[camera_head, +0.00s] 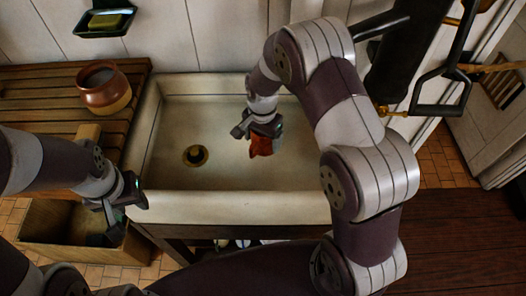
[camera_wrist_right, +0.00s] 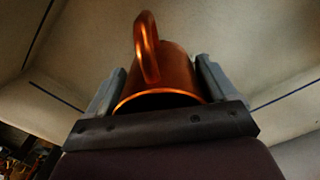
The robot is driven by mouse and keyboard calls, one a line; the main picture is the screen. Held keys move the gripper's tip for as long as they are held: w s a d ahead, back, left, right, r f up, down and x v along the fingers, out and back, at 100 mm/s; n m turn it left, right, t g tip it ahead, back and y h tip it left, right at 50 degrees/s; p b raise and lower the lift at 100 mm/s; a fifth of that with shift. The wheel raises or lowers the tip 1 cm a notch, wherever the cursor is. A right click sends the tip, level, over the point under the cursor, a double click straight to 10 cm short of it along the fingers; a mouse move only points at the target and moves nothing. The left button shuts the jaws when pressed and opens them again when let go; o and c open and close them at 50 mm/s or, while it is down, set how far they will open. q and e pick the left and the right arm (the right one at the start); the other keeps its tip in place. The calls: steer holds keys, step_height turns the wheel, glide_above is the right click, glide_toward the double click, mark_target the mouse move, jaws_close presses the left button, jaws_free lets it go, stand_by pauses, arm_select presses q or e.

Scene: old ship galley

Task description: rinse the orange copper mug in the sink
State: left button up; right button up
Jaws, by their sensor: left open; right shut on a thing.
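The orange copper mug (camera_head: 261,146) is in my right gripper (camera_head: 262,130), inside the outline of the white sink (camera_head: 225,206) in the head view. In the right wrist view the mug (camera_wrist_right: 165,75) sits between the two fingers, its handle pointing up in the picture and its rim toward the camera. The right gripper is shut on it. The height of the mug above the basin floor is hard to tell. My left gripper (camera_head: 120,205) is open and empty at the sink's front left corner. The dark round drain (camera_head: 195,156) lies left of the mug.
A brown clay pot (camera_head: 103,88) stands on the slatted wooden board (camera_head: 40,90) left of the sink. A dark soap dish with green soap (camera_head: 106,20) hangs on the back wall. A wooden box (camera_head: 60,238) is below at left. The left half of the basin is clear.

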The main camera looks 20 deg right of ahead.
step_height(320, 180, up, 8)
steer(key=p, duration=0.5)
steer(key=shift+p, duration=0.35)
stand_by(1.5)
step_height(320, 180, up, 4)
steer(key=p, duration=0.3)
stand_by(0.7)
